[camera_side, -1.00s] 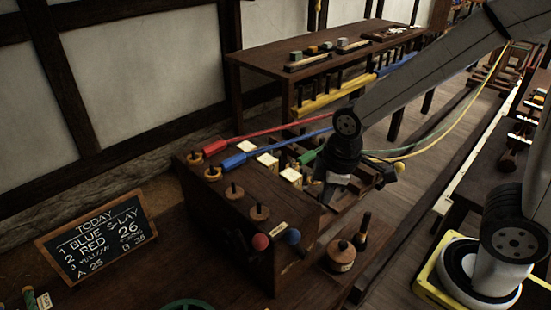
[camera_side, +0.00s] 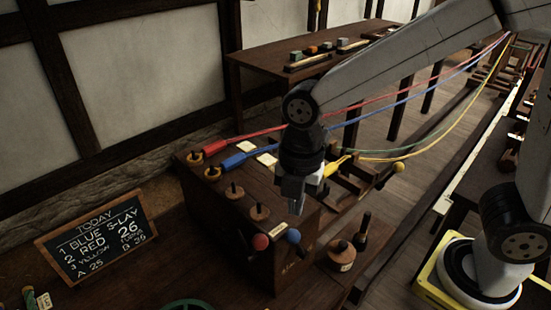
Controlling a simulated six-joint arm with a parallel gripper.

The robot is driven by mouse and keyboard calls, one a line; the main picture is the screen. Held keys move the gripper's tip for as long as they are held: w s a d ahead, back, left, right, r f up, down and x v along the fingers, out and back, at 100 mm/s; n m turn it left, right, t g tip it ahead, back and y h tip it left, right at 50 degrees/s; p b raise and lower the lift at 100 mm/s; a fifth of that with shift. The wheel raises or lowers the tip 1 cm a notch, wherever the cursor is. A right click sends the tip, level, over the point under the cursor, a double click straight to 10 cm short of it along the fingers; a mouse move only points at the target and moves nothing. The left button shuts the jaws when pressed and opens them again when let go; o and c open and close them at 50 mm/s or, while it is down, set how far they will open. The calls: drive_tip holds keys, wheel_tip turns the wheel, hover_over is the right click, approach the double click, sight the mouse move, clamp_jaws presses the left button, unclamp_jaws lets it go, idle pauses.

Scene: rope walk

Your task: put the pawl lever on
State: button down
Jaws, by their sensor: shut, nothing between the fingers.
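A dark wooden box (camera_side: 240,235) stands on the bench in the middle. Two ball-ended levers are at its near edge, one with a red knob (camera_side: 261,242) and one with a blue knob (camera_side: 293,236). A small pale label (camera_side: 278,228) lies between them, too small to read. I cannot tell which one is the pawl lever. My gripper (camera_side: 297,207) points down, shut and empty, just above and behind the blue knob. A small gap seems to separate them. My gripper and wrist hide part of the box's right top.
Red (camera_side: 270,132) and blue (camera_side: 290,143) ropes run from hooks on the box to the far right; yellow (camera_side: 440,140) and green ropes lie beyond. Wooden pegs (camera_side: 234,191) stand on the box top. A chalkboard (camera_side: 97,236) leans at left. A round wooden piece (camera_side: 341,256) sits at right.

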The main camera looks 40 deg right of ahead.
drive_tip(key=s+a+r+n+g, duration=0.1)
drive_tip(key=s+a+r+n, duration=0.2)
drive_tip(key=a+n, duration=0.4)
drive_tip(key=shift+r+n, duration=0.55)
drive_tip(key=shift+n, duration=1.35)
drive_tip(key=shift+f, duration=0.1)
wheel_tip(320, 180, down, 10)
drive_tip(key=s, duration=0.2)
drive_tip(key=shift+w+r, duration=0.25)
drive_tip(key=shift+w, duration=0.85)
drive_tip(key=shift+w+r, duration=0.25)
drive_tip(key=shift+w, duration=0.85)
